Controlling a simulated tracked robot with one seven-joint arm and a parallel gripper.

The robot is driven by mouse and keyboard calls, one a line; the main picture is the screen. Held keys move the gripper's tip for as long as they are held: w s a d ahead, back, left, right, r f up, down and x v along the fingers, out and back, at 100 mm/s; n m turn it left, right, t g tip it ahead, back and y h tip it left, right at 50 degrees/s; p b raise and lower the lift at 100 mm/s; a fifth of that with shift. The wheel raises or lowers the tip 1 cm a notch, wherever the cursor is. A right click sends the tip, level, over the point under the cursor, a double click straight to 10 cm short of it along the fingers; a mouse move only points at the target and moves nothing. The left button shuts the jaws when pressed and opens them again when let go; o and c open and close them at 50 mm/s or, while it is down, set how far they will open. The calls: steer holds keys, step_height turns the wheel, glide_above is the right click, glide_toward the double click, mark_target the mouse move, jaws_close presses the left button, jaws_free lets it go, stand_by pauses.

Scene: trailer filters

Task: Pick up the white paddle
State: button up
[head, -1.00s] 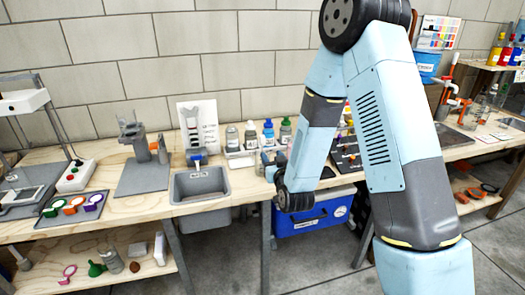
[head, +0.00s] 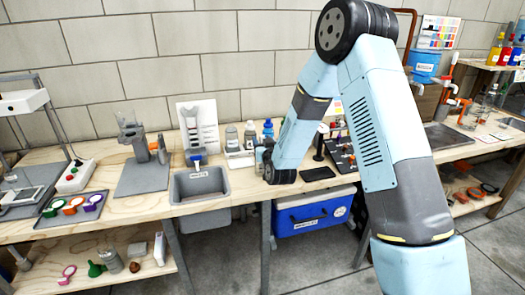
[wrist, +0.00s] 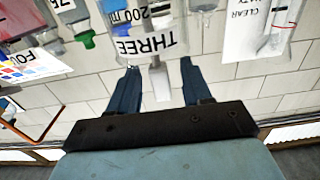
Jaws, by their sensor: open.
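In the wrist view, which looks upside down, a white flat-ended piece (wrist: 159,84) shows between my fingers and beyond them, below a clear container marked THREE (wrist: 150,46). It looks like the white paddle, with its narrow part toward the container. My gripper (wrist: 159,65) is open, one blue finger on each side of the piece in the picture, with gaps to both. I cannot tell how far off the piece is. In the head view my gripper (head: 264,154) is small, by the row of bottles, partly hidden by my wrist; I cannot make out the paddle there.
Several bottles (head: 250,136) stand at the back of the bench (head: 130,205). A grey bin (head: 200,186) is left of my gripper, and a white card (head: 198,122) stands behind it. A dark rack (head: 343,153) is to the right. A blue cooler (head: 310,212) sits below.

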steer(key=shift+w, duration=0.25)
steer(key=shift+c, duration=0.3)
jaws_close()
